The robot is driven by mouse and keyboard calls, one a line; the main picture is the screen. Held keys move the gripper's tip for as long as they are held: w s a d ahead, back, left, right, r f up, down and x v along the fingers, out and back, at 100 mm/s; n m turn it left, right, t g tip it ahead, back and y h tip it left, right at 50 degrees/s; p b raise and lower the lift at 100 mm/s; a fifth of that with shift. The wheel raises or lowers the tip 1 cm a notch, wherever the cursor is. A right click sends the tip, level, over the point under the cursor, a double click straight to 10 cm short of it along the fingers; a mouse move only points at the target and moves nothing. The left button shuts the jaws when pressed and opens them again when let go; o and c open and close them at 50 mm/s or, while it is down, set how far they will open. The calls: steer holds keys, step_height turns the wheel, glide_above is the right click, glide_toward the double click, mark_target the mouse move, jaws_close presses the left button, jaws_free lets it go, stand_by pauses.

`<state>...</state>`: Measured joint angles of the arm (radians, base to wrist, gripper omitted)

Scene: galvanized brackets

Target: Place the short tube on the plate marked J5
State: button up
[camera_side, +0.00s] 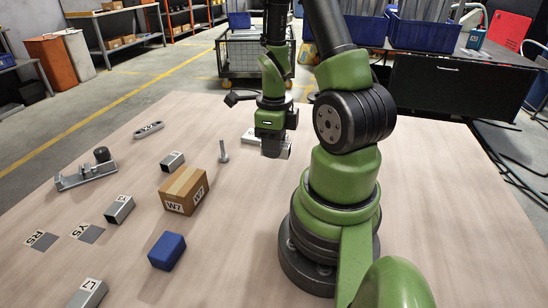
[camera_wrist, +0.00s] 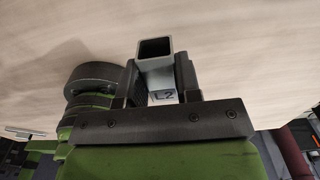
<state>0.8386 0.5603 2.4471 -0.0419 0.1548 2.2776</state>
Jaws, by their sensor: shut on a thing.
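My gripper (camera_side: 275,152) is shut on a short square grey tube (camera_wrist: 157,62) at the right of the work area, beside my arm's base. In the wrist view the tube's hollow end sticks out past the fingers (camera_wrist: 160,85), and its label reads L2. In the side view the tube is mostly hidden by the gripper, and I cannot tell its height over the table. Two flat grey plates lie at the left: one label looks like R5 (camera_side: 46,243), the other like Y5 (camera_side: 92,234). I cannot clearly read J5 on any plate.
Between gripper and plates stand a cardboard box W7 (camera_side: 184,190), an upright bolt (camera_side: 222,152), a blue block (camera_side: 167,251) and loose tubes (camera_side: 119,210) (camera_side: 172,161) (camera_side: 88,294). A metal clamp (camera_side: 85,176) and a slotted link (camera_side: 149,130) lie further back.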

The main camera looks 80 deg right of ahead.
steer(key=shift+d+r, duration=0.1)
steer(key=shift+r, duration=0.25)
glide_toward(248, 137)
steer(key=s+a+r, duration=0.2)
steer(key=s+r, duration=0.1)
steer(key=s, duration=0.1)
steer(key=f, duration=0.9)
steer(key=shift+s+d+f, duration=0.1)
steer(key=shift+d+f, duration=0.3)
steer(key=shift+f, duration=0.1)
steer(key=o, duration=0.9)
steer(key=shift+o, duration=0.2)
